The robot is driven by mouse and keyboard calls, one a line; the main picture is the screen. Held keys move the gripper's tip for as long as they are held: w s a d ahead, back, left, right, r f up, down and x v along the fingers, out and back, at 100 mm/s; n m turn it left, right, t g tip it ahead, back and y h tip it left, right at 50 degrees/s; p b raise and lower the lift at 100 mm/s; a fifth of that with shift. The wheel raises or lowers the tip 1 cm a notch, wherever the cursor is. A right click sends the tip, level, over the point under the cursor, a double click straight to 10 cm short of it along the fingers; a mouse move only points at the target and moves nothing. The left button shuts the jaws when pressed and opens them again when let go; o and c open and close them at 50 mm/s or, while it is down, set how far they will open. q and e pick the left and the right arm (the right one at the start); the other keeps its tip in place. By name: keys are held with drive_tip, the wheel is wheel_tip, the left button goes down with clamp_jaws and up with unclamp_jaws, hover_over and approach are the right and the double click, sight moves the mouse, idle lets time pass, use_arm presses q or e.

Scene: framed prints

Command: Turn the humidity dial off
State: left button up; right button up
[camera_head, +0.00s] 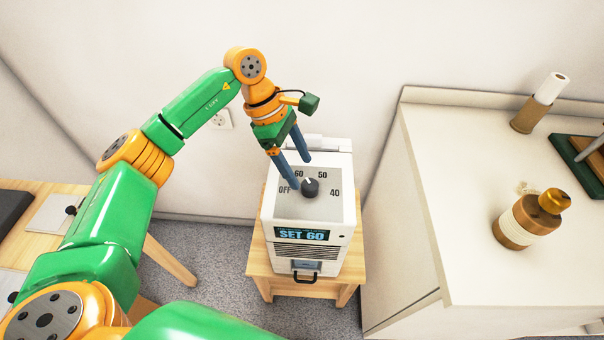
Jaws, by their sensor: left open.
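The humidity dial (310,187) is a dark round knob on the top panel of a white box-shaped unit (285,240). Printed marks around it read OFF, 60, 50 and 40. A display (301,234) on the front reads SET 60. The knob's pale pointer line seems to point up and left, towards the 60 mark. My left gripper (302,173) is above the panel, just behind and left of the dial, with its two blue fingers apart and nothing between them. Whether a fingertip touches the dial I cannot tell. My right gripper is not in view.
The unit stands on a small wooden stool (344,293). A white counter (445,190) on the right holds a brown bottle (531,218), a paper roll (540,102) and a green board (572,158). A wooden table (25,240) is at the left. The wall is close behind.

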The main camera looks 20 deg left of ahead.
sight(310, 184)
use_arm(q)
drive_tip(key=x, duration=0.4)
drive_tip(key=shift+d+p, duration=0.35)
drive_tip(key=shift+f, duration=0.3)
clamp_jaws()
